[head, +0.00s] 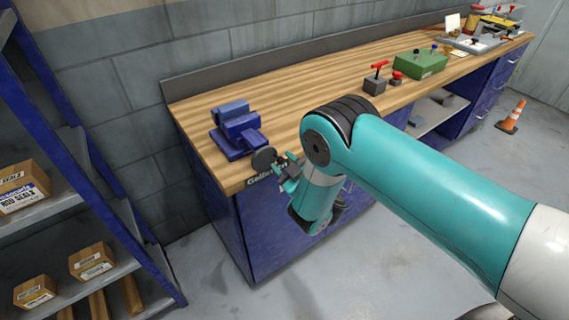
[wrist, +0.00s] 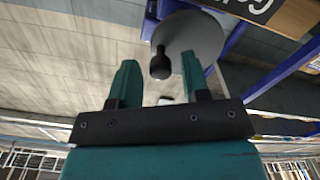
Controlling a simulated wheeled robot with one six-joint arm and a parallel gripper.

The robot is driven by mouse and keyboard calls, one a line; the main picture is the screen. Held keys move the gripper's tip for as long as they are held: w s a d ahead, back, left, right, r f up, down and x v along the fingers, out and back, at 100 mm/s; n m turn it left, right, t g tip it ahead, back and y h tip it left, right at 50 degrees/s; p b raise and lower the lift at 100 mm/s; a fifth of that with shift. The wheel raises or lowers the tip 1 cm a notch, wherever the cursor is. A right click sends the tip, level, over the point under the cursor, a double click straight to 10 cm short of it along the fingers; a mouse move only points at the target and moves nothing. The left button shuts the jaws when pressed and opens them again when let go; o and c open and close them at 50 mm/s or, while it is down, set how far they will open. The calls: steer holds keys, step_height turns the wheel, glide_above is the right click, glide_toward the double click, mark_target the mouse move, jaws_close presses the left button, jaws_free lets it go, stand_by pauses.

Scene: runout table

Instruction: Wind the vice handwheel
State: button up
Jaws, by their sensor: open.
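A blue vice (head: 236,132) stands on the wooden workbench near its left front corner. Its dark grey handwheel (head: 264,159) faces out past the bench's front edge. In the wrist view the handwheel (wrist: 192,36) is a grey disc with a dark crank knob (wrist: 160,64) standing out from it. My gripper (head: 287,172) is close in front of the handwheel in the head view. In the wrist view my gripper (wrist: 158,76) is open, with the knob between and slightly beyond the two teal fingertips. I cannot tell whether the fingers touch the knob or the disc.
The workbench (head: 290,110) has a blue front with a lettered plate below the vice. A red-handled grey block (head: 375,84) and a green box (head: 420,64) stand farther right. A blue shelf rack (head: 75,165) holds cartons at left. An orange cone (head: 511,117) stands at right.

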steer(key=m, duration=1.1)
steer(key=shift+m, duration=0.3)
jaws_close()
steer(key=shift+a+r+n+b, duration=0.15)
steer(key=shift+n+b, duration=0.45)
steer(key=shift+n, duration=0.3)
steer(key=shift+s+r+n, duration=0.1)
steer(key=shift+r+n, duration=0.15)
steer(key=shift+n, duration=0.55)
steer(key=shift+b, duration=0.4)
